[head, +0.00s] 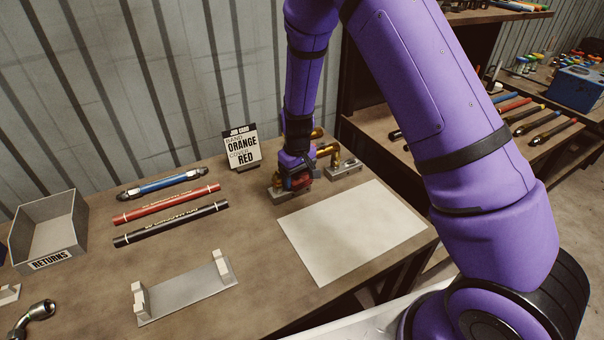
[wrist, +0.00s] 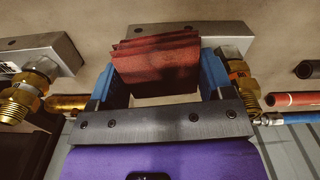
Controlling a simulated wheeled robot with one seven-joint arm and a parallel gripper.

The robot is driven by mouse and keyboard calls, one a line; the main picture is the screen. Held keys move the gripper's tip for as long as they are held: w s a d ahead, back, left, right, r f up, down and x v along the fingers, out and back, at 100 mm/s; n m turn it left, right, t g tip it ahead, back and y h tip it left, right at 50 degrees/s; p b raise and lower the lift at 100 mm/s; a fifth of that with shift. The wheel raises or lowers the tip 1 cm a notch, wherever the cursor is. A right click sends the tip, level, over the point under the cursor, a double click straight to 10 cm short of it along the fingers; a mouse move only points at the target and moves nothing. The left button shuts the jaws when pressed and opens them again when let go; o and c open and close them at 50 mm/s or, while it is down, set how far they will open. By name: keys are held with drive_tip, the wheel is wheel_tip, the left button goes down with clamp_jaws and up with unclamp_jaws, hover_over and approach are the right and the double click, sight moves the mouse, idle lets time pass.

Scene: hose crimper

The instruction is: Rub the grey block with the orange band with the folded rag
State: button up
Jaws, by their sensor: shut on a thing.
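My gripper (head: 296,180) is low over the back right of the bench, shut on the folded rag (wrist: 157,66). The rag is dark red with stacked folds, between the two blue fingers in the wrist view. A grey block (wrist: 222,34) with a brass fitting lies right under the rag; it also shows in the head view (head: 284,197). I cannot tell whether the rag touches it. A second grey block (head: 343,171) with a brass elbow stands to its right.
A job card (head: 242,149) reading orange band, red cover stands left of my gripper. A pale sheet (head: 350,235) lies in front. Blue, red and black hoses (head: 170,222), a grey stand (head: 185,295) and a RETURNS bin (head: 50,262) are to the left.

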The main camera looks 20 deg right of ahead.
drive_tip(key=shift+s+a, duration=0.2)
drive_tip(key=shift+a, duration=0.7)
drive_tip(key=shift+d, duration=0.15)
drive_tip(key=shift+w+d+f, duration=0.1)
drive_tip(key=shift+w+d, duration=0.05)
drive_tip(key=shift+d, duration=0.55)
drive_tip(key=shift+w+d+f, duration=0.1)
drive_tip(key=shift+w+d, duration=0.05)
drive_tip(key=shift+d, duration=0.5)
drive_tip(key=shift+w+d+r, duration=0.1)
drive_tip(key=shift+w+d, duration=0.05)
drive_tip(key=shift+d, duration=0.65)
drive_tip(key=shift+w+d+r, duration=0.1)
drive_tip(key=shift+w+d, duration=0.05)
drive_tip(key=shift+d, duration=0.6)
wheel_tip(320, 180, up, 6)
drive_tip(key=shift+a, duration=0.1)
